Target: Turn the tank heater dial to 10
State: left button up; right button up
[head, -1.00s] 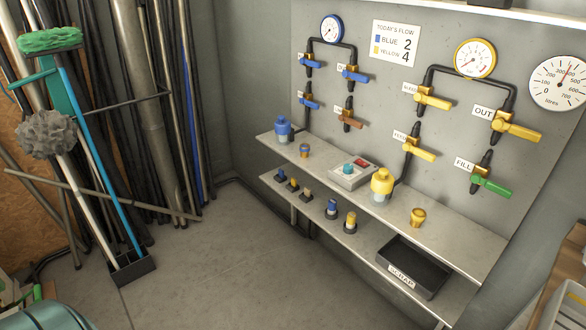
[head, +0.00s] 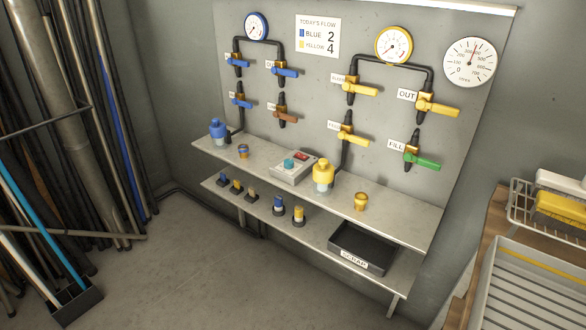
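I see nothing marked as a tank heater dial. The round faces on the wall panel are a blue-rimmed gauge (head: 256,26), a yellow-rimmed gauge (head: 393,45) and a larger white gauge (head: 470,62) with a red needle; they look like meters. A small grey box (head: 292,168) with a teal button or knob and a red part sits on the upper shelf; any markings on it are too small to read. Neither of my grippers is in view.
Valves with blue, orange, yellow and green handles (head: 422,161) line the panel. The shelf (head: 400,204) holds blue and yellow fittings; a black scrap tray (head: 362,248) is below. Poles stand at left. A wooden bench (head: 478,250) with trays is at right. The floor between is clear.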

aim_at(288, 162)
jog(key=i+j, duration=0.25)
jog(key=j, duration=0.15)
jog(key=i+j, duration=0.5)
jog(key=j, duration=0.25)
